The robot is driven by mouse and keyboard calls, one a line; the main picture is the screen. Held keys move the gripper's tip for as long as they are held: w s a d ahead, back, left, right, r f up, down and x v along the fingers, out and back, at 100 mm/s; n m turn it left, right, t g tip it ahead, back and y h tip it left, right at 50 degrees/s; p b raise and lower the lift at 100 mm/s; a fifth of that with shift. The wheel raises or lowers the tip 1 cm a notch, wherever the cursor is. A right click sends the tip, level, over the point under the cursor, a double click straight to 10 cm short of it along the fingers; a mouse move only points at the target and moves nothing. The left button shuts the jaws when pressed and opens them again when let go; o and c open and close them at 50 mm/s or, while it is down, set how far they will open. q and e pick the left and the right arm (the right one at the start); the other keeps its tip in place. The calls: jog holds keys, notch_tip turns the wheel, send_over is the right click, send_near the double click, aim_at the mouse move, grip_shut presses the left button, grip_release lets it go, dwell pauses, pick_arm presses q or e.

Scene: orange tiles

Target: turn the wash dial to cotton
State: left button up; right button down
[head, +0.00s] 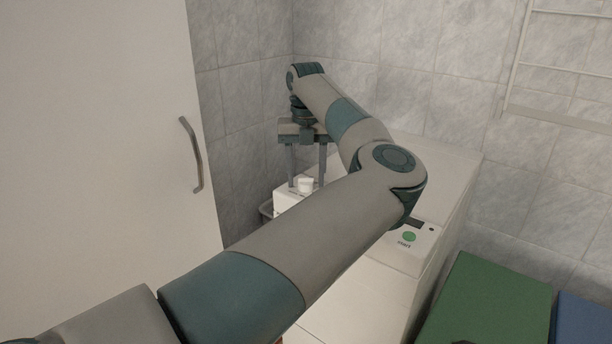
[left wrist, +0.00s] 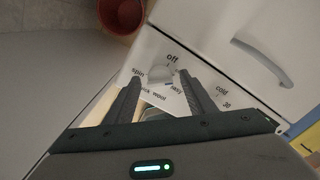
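The wash dial (head: 306,184) is a small white knob on the white washing machine (head: 440,180). The dial also shows in the left wrist view (left wrist: 158,75), ringed by labels that include "off", "spin", "wool" and "easy". No cotton label is legible; my fingers cover part of the ring. My left gripper (head: 306,181) points down over the dial, and it also shows in the left wrist view (left wrist: 159,79). Its two fingers are apart, one on each side of the dial; I cannot tell whether either touches it. My right gripper is not in view.
A green start button (head: 409,236) sits on the panel to the right. A tall white door (head: 100,120) with a grey handle (head: 193,155) stands at left. A red bucket (left wrist: 121,16) is on the floor. Green (head: 490,300) and blue (head: 585,320) blocks stand at right.

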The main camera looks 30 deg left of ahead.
pick_arm(q)
notch_tip(320, 180, up, 17)
jog(key=shift+r, duration=0.2)
dwell(0.7)
